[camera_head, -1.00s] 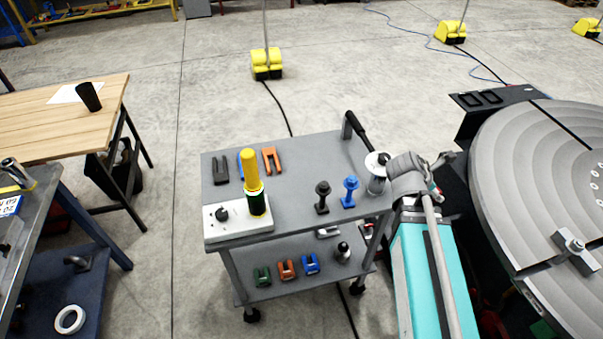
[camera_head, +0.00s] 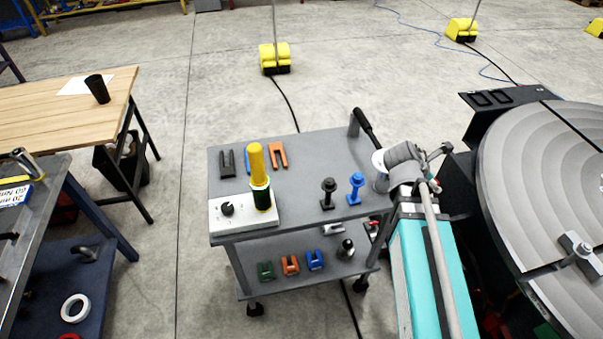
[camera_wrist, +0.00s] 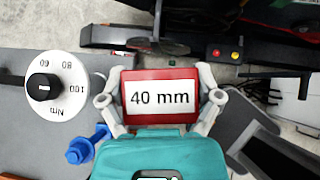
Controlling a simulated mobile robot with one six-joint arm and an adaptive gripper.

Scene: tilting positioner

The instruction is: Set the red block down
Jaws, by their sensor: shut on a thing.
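The red block (camera_wrist: 160,97) has a white label reading "40 mm" and fills the middle of the wrist view. My gripper (camera_wrist: 160,100) is shut on it, with one grey finger on each side. In the head view, my gripper (camera_head: 436,183) is small, just off the right end of the grey cart (camera_head: 308,165), between it and the round positioner table (camera_head: 540,180). The block is hard to make out there. In the wrist view, the cart top lies left of the block, apart from it.
A white dial with a black knob (camera_wrist: 44,88) and a blue peg (camera_wrist: 86,145) stand close to the left of my gripper. The cart also bears a yellow-topped post (camera_head: 258,165), a black peg (camera_head: 328,190) and fork-shaped pieces. A clamp (camera_head: 580,248) sits on the positioner table.

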